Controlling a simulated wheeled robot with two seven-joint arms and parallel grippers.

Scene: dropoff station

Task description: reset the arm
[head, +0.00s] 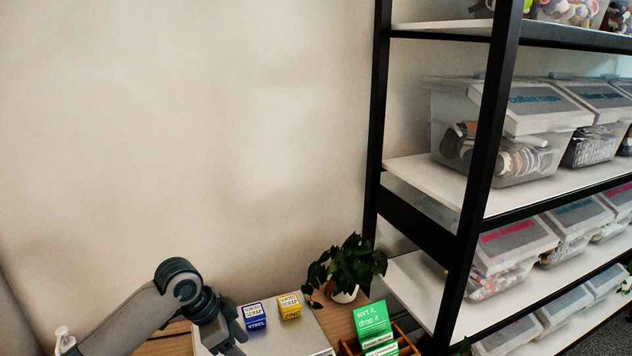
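My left arm (150,308) comes in from the lower left, bends at a dark joint and points down toward the table. The dark end of this arm (228,338) is at the bottom edge, in front of the grey surface with the small boxes. Its fingertips cannot be made out, so I cannot tell whether the gripper is open or shut, or whether it holds anything. My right arm and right gripper are not in view.
A blue box (254,318) and a yellow box (290,307) stand just right of the arm's end. A potted plant (345,268) and a green sign (373,322) are further right. A black-framed shelf (487,130) with clear bins fills the right side. A bottle (64,338) shows lower left.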

